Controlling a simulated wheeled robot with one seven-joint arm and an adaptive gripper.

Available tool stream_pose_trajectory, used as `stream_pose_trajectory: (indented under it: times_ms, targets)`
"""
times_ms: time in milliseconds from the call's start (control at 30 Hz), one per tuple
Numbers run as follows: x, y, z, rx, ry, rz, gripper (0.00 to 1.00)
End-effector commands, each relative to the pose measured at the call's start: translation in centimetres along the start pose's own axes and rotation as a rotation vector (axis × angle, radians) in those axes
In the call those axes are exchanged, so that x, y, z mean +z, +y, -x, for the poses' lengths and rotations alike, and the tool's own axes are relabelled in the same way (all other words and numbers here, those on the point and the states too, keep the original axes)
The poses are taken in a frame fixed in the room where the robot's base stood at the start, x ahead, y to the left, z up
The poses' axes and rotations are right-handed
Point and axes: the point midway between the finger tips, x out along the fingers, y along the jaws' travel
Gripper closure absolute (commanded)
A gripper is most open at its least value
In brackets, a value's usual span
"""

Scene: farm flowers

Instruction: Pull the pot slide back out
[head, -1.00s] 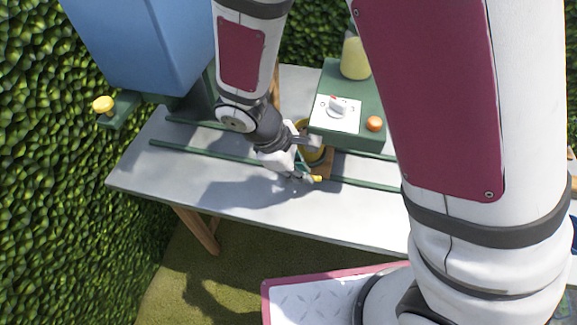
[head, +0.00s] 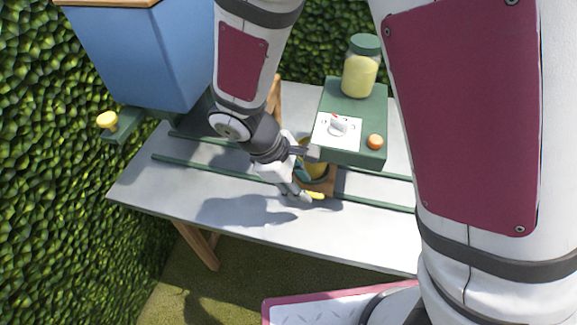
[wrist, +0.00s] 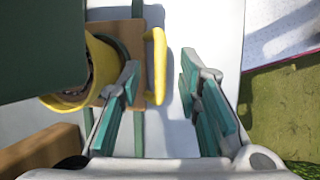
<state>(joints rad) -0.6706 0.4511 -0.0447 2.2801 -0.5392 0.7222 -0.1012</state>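The pot slide is a wooden board (wrist: 121,34) with an upright yellow bar handle (wrist: 157,66) at its front edge. It carries a yellow pot (wrist: 70,99) with dark contents, partly hidden under the green box. In the head view, the slide (head: 328,184) sits at the green rails, below the box's front left corner. My gripper (wrist: 160,62) is open, with the handle between its two fingers in the wrist view, closer to the left finger. I cannot tell whether a finger touches it. In the head view, my gripper (head: 305,190) is beside the handle (head: 316,196).
The green box (head: 360,149) has a white dial plate, an orange button (head: 376,142) and a yellow jar (head: 360,73). A blue hopper (head: 150,55) stands left, with a yellow knob (head: 107,120). The grey table (head: 240,216) is clear in front.

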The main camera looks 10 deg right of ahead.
Motion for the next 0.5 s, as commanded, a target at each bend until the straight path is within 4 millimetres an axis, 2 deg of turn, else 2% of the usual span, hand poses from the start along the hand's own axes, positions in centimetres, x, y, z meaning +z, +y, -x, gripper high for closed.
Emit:
stream_pose_trajectory:
  times_ms: [100,300,500]
  targets:
    - [-0.1,0.1,2.7,0.003,0.007,-0.002,0.69]
    - [-0.1,0.1,6.5,0.002,0.005,-0.001,0.69]
    - [0.0,0.0,8.9,0.001,0.002,0.0,0.69]
